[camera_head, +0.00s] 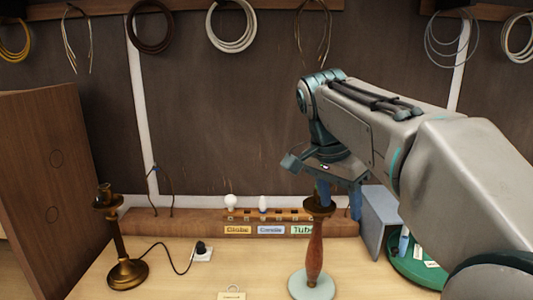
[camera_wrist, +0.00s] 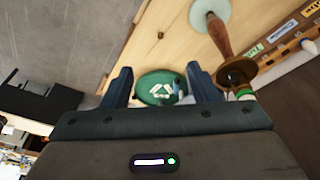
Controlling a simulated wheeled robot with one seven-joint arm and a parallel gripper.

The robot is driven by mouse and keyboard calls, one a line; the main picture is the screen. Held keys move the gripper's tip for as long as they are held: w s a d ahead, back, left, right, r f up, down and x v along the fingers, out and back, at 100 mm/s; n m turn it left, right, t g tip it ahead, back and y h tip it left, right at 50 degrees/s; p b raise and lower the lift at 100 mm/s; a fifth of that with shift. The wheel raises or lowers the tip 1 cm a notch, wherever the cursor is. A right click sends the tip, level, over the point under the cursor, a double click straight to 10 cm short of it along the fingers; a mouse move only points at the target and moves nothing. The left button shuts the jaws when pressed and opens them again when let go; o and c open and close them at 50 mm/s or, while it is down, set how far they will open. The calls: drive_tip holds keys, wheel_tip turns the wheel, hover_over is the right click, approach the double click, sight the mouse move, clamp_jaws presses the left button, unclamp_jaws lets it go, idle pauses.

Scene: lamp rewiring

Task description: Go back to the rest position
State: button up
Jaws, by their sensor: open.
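My gripper (camera_head: 339,198) hangs from the arm right of centre in the head view, pointing down, beside the top of the wooden lamp (camera_head: 314,252). One finger overlaps the lamp's dark top cup in the picture; I cannot tell whether they touch. In the wrist view my gripper (camera_wrist: 158,72) has its two fingers wide apart with nothing held between them. The wooden lamp (camera_wrist: 222,38) shows there right of the fingers, its pale round base at the top. A green round tray (camera_wrist: 146,84) shows beyond the gap between the fingers.
A brass lamp (camera_head: 116,240) stands at the left, its cord running to a plug on a white block (camera_head: 203,255). A rack of bulbs (camera_head: 270,214) with labels stands behind. A grey box (camera_head: 380,222) and the green tray (camera_head: 412,268) lie right.

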drive_tip(key=s+f+n+t+y+b, duration=0.1)
drive_tip(key=s+f+n, duration=0.4)
drive_tip(key=f, duration=0.5)
drive_tip(key=s+d+f+n+t+y, duration=0.1)
drive_tip(key=s+f+n, duration=0.4)
drive_tip(key=s+f, duration=0.5)
drive_tip(key=shift+s+d+f+t+y+b, duration=0.2)
drive_tip(key=shift+s+t+y+b, duration=0.1)
drive_tip(key=shift+y+b, duration=0.1)
